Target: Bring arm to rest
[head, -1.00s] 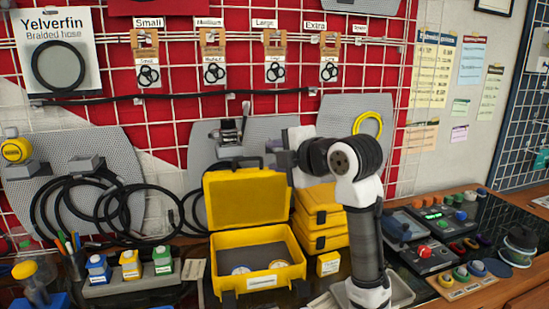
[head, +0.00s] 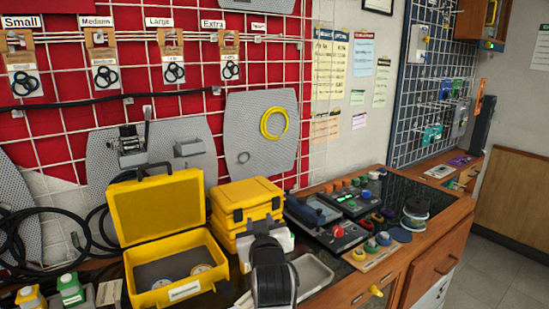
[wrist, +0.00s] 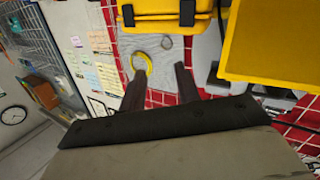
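My gripper (wrist: 161,70) shows in the wrist view with its two dark fingers spread apart and nothing between them. Beyond the fingers are the wall grid and the yellow ring (wrist: 142,68). In the head view, my arm, black and white, is low at the bottom centre, in front of the stacked yellow cases (head: 247,205) and left of the small grey tray (head: 314,274). Its fingers cannot be made out in that view.
An open yellow case (head: 160,295) holding two round items stands left of my arm. Control boxes (head: 338,232) with coloured knobs and a dark spool (head: 415,213) are to the right. A wall grid (head: 60,130) rises behind. The floor (head: 490,265) at far right is clear.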

